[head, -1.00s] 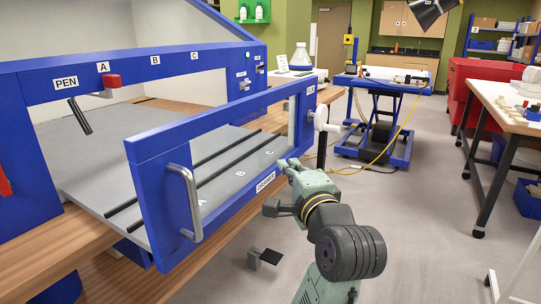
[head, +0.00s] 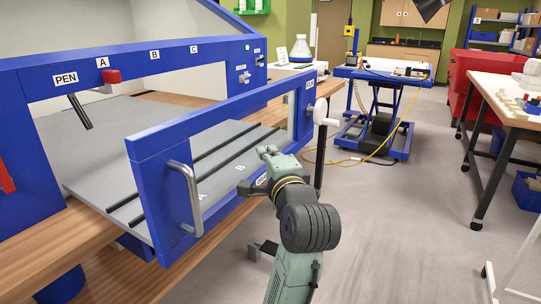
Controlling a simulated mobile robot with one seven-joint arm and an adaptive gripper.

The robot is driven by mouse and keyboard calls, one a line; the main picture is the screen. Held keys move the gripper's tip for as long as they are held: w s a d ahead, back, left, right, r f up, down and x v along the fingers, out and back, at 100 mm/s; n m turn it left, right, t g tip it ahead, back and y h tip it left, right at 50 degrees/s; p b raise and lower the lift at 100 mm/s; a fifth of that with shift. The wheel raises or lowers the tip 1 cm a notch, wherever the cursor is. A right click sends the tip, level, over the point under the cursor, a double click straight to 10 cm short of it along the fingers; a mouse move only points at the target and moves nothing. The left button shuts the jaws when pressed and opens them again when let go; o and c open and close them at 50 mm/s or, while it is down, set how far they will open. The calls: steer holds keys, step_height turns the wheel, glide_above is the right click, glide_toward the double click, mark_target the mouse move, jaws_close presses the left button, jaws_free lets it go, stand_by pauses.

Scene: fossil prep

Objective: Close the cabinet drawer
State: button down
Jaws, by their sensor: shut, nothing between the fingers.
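The cabinet drawer (head: 165,145) is a blue frame front with a metal bar handle (head: 185,198) at its near left end and a grey tray floor (head: 125,160) behind it. It stands pulled out from the blue cabinet (head: 130,62), which carries labels PEN, A, B and C. My gripper (head: 259,165) is shut and empty. It is in front of the right half of the drawer front, close to its lower rail, and covers part of that rail and its label. I cannot tell whether it touches the rail.
A blue lift table (head: 383,76) with a yellow cable on the floor stands behind. A white-topped workbench (head: 500,98) and a red cabinet (head: 480,70) are at right. The floor between is open.

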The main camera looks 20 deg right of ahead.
steer(key=w+a+p, duration=0.1)
steer(key=w+a, duration=0.6)
steer(key=w, duration=0.1)
steer(key=w+a+p, duration=0.1)
steer(key=w+a, duration=0.5)
steer(key=w, duration=0.3)
steer(key=w+a+p, duration=0.1)
steer(key=w+a, duration=0.6)
steer(key=w, duration=0.2)
steer(key=shift+w+a, duration=0.1)
steer(key=shift+a, duration=0.25)
